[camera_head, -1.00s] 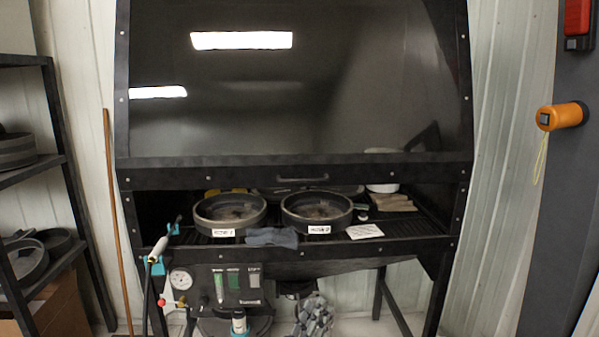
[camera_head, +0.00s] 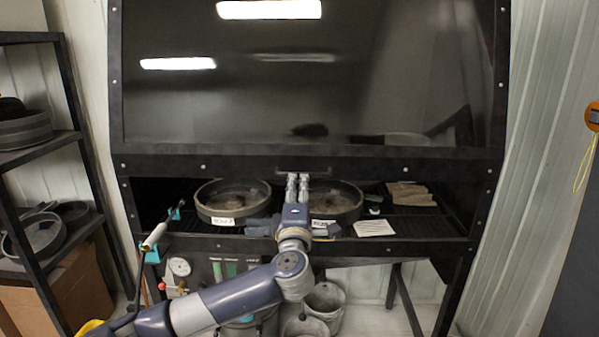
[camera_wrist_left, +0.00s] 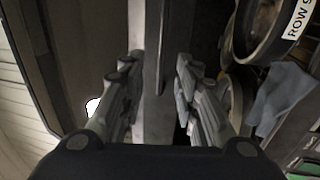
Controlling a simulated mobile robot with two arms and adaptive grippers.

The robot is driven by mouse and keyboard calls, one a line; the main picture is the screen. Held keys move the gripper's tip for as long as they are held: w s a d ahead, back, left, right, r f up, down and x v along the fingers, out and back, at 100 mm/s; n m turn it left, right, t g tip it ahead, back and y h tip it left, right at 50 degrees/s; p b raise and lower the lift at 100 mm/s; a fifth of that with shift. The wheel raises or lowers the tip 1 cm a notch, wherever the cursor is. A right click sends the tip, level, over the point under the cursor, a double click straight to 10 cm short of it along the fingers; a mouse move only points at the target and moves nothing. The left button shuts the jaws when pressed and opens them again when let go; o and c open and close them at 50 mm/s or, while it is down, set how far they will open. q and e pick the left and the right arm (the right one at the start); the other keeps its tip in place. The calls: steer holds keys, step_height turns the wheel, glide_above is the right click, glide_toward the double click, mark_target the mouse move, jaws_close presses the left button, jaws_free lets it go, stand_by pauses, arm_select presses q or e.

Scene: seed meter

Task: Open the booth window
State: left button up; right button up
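The booth window (camera_head: 300,90) is a large dark glass pane in a black frame, reflecting ceiling lights. It is down, with the open work shelf below its bottom rail (camera_head: 220,166). A small bar handle (camera_head: 328,173) sits at the middle of that rail, partly hidden by my gripper. My left gripper (camera_head: 297,178) is in front of the handle, fingers pointing to the rail. In the left wrist view its fingers (camera_wrist_left: 158,66) are spread, with the narrow handle bar (camera_wrist_left: 160,45) between them and a gap on both sides. My right gripper is not in view.
Two round pans, left (camera_head: 232,195) and right (camera_head: 345,198), stand on the shelf behind my gripper. A white card (camera_head: 374,228) and brown gloves (camera_head: 410,194) lie to the right. A hose nozzle (camera_head: 153,238) hangs at the front left. A rack (camera_head: 62,130) stands left.

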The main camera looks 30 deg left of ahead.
arm_select(q)
steer(key=p+x, duration=0.1)
steer(key=x, duration=0.6)
steer(key=shift+w+d+f, duration=0.1)
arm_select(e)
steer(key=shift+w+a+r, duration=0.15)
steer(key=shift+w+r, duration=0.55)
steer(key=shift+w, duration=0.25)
arm_select(q)
steer(key=shift+c, duration=0.6)
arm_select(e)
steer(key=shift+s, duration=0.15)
arm_select(q)
jaws_close()
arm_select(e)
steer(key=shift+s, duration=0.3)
